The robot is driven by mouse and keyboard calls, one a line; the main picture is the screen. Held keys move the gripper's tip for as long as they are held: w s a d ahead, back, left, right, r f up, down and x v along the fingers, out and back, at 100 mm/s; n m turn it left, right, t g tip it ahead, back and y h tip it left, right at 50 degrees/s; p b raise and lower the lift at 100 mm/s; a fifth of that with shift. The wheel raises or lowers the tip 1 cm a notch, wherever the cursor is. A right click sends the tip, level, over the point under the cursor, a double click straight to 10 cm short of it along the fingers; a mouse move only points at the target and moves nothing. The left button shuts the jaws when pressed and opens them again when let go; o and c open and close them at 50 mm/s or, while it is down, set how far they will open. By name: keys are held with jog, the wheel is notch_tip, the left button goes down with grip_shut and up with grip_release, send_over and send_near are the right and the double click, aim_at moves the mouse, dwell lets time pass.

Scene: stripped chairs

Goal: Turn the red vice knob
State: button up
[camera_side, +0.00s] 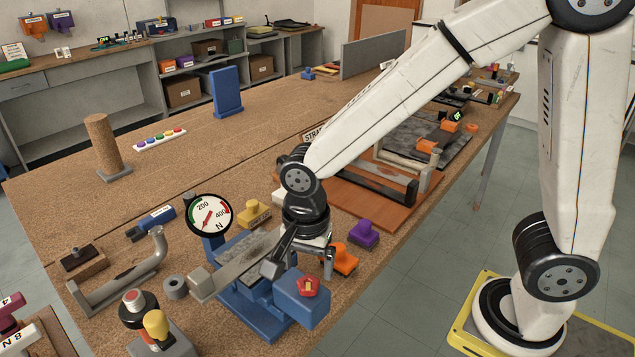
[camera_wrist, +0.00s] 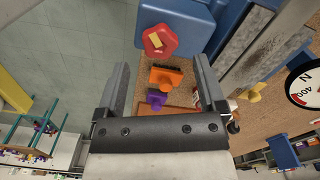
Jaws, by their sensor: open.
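The red vice knob (camera_side: 308,287) with a yellow mark sits on the blue end block of the vice (camera_side: 255,320), which grips a grey metal bar. In the side view my gripper (camera_side: 300,264) is just behind and above the knob, with fingers spread. In the wrist view the knob (camera_wrist: 160,41) lies ahead of the gap between the open fingers of my gripper (camera_wrist: 161,62). Nothing is held between them. The knob appears clear of both fingers.
A round gauge (camera_side: 209,216) stands left of the vice. Orange (camera_side: 343,258), purple (camera_side: 363,235) and yellow (camera_side: 252,212) knobbed blocks sit nearby on the bench.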

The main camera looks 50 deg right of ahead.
aim_at(308, 283)
jog(key=shift+f, duration=2)
grip_shut()
jog(key=shift+n, duration=0.4)
